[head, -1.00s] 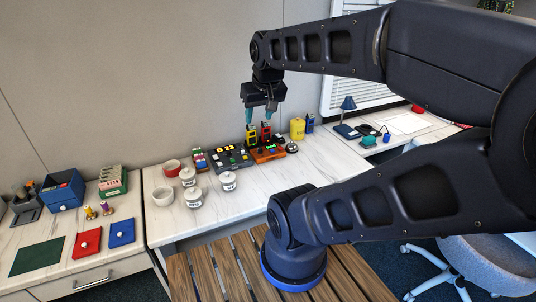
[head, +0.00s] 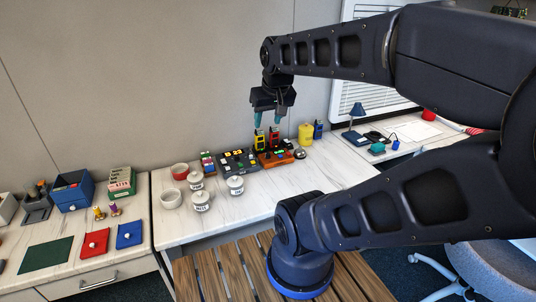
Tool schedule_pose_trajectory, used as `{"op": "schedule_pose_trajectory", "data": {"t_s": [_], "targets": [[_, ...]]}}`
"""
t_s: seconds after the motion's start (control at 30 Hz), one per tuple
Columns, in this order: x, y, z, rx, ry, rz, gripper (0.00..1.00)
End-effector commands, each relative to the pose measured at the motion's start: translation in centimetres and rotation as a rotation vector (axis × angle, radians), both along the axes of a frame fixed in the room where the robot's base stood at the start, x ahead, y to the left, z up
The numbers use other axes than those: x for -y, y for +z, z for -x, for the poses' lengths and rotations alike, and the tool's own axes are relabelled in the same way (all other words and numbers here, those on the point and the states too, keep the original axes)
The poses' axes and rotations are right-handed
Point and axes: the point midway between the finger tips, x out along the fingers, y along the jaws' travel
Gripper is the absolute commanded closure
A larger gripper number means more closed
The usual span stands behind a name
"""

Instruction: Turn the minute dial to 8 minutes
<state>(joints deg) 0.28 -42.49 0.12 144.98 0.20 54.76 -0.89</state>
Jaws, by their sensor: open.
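A dark control box (head: 238,161) with small coloured buttons or lamps stands on the white marbled counter, toward the wall. An orange-red box (head: 275,158) with lit parts stands just right of it. The minute dial cannot be told apart at this size. My gripper (head: 271,121) points down with teal fingertips apart and nothing between them. It is above the boxes, near a yellow-and-black device (head: 259,140) and a red-and-black device (head: 274,138) standing behind them. I cannot tell its exact height above them.
A yellow canister (head: 306,134) and a small bell (head: 299,154) stand to the right. The counter's right front part is clear. A desk lamp (head: 357,112) stands farther right.

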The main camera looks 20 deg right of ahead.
Motion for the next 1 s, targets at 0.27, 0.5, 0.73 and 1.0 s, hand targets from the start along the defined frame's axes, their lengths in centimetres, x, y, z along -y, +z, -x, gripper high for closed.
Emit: {"op": "schedule_pose_trajectory", "data": {"t_s": [0.27,0.5,0.73,1.0], "targets": [[0.9,0.0,-5.2,-0.053,0.087,0.022,0.53],[2.2,-0.8,-10.9,-0.1,0.181,0.046,0.53],[3.7,-2.7,-16.3,-0.144,0.271,0.065,0.53],[6.0,-6.2,-22.5,-0.198,0.376,0.089,0.53]]}}
